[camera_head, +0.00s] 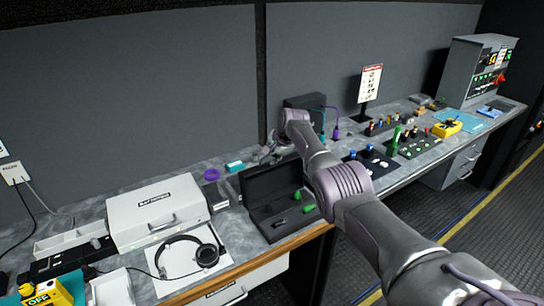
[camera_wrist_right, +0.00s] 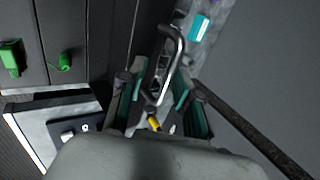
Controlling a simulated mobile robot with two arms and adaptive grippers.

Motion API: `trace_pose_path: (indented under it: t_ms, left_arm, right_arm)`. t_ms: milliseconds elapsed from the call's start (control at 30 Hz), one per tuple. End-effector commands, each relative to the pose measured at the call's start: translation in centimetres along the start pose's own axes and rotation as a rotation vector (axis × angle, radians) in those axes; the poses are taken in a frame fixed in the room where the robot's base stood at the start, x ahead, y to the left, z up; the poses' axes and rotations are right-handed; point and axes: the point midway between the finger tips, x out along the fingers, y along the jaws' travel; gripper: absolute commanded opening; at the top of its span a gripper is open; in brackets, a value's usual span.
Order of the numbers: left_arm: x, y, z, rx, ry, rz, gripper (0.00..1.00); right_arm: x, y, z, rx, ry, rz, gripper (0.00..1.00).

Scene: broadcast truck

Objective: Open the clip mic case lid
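The clip mic case appears to be the black case (camera_head: 262,218) at the middle of the bench, holding small green pieces. Its lid (camera_head: 270,182) stands raised at the back, roughly upright. In the right wrist view, green pieces (camera_wrist_right: 64,61) lie in the case's dark interior at the left. My right gripper (camera_head: 270,153) is just behind the lid's upper right edge. In the wrist view its teal-padded fingers (camera_wrist_right: 157,100) are spread apart, with a metal handle (camera_wrist_right: 170,60) between and beyond them; contact is unclear. My left gripper is not in view.
A closed white case (camera_head: 155,208) and headphones (camera_head: 190,258) are at the left. A button panel (camera_head: 370,165) is to the right, beyond my right arm. The wall is close behind.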

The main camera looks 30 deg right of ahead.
Motion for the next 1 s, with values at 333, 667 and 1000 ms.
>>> trace_pose_path:
  t_ms: [333, 667, 1000]
  left_arm:
    - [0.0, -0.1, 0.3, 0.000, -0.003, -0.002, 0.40]
    - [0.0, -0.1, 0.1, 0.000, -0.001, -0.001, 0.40]
    - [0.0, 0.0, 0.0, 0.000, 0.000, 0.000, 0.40]
  right_arm:
    - [-0.1, 0.2, 0.1, 0.000, -0.002, 0.005, 0.34]
    - [-3.1, 0.1, 0.0, -0.002, 0.000, 0.001, 0.34]
    - [-9.5, 0.1, 0.0, -0.002, 0.001, -0.001, 0.34]
